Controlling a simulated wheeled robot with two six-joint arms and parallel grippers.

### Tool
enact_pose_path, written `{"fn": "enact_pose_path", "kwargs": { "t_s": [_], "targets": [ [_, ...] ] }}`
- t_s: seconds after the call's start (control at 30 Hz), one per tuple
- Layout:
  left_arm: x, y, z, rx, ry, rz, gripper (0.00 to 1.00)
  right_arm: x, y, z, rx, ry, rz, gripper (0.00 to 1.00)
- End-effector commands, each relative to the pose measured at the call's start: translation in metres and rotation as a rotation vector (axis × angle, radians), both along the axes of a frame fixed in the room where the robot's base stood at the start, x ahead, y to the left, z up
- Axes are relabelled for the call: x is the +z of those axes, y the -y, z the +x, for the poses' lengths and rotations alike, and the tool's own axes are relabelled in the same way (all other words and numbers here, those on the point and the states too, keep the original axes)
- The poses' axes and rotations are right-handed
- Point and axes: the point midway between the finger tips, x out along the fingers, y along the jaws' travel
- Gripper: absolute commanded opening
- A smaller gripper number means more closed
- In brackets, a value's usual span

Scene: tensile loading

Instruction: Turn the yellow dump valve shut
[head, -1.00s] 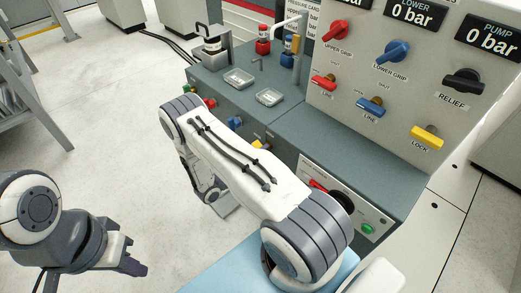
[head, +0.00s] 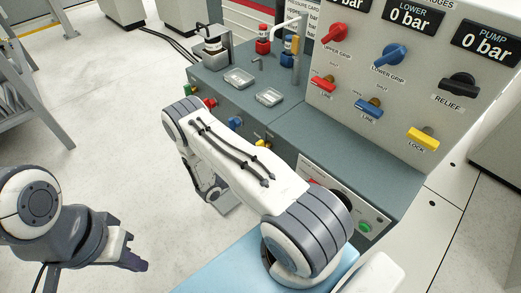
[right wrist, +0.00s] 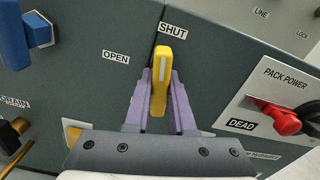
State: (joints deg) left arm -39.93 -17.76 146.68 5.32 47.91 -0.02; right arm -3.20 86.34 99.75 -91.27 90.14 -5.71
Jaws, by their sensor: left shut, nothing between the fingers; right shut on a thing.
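The yellow dump valve's handle (right wrist: 163,78) is in the middle of the right wrist view, on the dark grey panel front. It stands nearly upright there, slightly tilted, with its upper end just below the SHUT label and the OPEN label to its left. My right gripper (right wrist: 160,88) is shut on the handle, one purple finger on each side. In the head view a small yellow part of the valve (head: 261,143) shows beside my right arm, which hides the right gripper. My left gripper (head: 137,263) is shut and empty over the floor at lower left.
A blue valve handle (right wrist: 28,35) is left of the yellow one. A red pack power switch (right wrist: 282,120) is to the right. The upright panel carries a separate yellow LOCK lever (head: 424,139). Clear trays (head: 239,78) stand on the bench top. Floor on the left is open.

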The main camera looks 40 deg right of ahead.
Motion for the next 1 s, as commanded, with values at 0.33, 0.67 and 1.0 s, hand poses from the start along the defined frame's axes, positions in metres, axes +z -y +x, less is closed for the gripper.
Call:
{"fn": "enact_pose_path", "kwargs": {
  "t_s": [0.33,0.67,1.0],
  "targets": [
    [0.0032,0.0,0.0,0.0,0.0,0.0,0.0,-0.0005,-0.0011,0.0002,0.003,0.161,0.014,0.0],
    [0.0036,0.0,0.0,0.0,0.0,0.0,0.0,-0.0008,-0.0012,0.0003,0.003,0.201,0.017,0.0],
    [0.0036,0.0,0.0,0.0,0.0,0.0,0.0,-0.0009,-0.0018,0.0001,0.003,0.199,0.017,0.45]
  ]
}}
